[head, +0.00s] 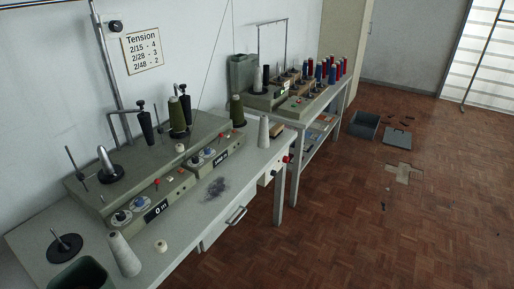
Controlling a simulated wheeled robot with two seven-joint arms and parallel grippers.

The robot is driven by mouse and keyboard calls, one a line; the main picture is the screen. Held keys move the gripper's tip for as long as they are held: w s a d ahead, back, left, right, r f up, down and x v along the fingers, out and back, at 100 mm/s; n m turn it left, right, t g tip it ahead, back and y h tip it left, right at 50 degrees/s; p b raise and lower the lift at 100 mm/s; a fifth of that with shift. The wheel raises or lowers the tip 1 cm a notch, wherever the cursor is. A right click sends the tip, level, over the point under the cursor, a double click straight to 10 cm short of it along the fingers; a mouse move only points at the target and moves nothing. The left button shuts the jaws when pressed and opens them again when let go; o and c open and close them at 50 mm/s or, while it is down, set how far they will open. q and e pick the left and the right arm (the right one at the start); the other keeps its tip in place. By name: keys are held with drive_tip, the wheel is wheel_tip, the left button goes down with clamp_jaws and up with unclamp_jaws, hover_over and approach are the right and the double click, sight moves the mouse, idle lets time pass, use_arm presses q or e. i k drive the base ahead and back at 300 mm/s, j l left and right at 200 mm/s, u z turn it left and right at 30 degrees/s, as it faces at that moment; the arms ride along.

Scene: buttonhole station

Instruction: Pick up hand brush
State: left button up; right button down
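I cannot make out a hand brush for certain. A small tan-brown object (276,130) lies at the far right end of the near bench, behind a white cone of thread (263,132); it may be the brush, but it is too small and partly hidden to tell. A dark grey smudge of fluff or dust (215,188) lies on the near bench top (185,222). Neither of my grippers shows in the head view.
Winding machines (160,165) with olive cones fill the near bench's back. A second bench (322,113) holds red and blue spools. The floor at right is mostly clear.

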sight(275, 131)
drive_tip(key=i+l+u, duration=0.15)
drive_tip(key=i+l, duration=0.25)
drive_tip(key=i, duration=0.25)
drive_tip(key=i+l+u, duration=0.15)
drive_tip(key=i+l, duration=0.3)
drive_tip(key=i, duration=0.15)
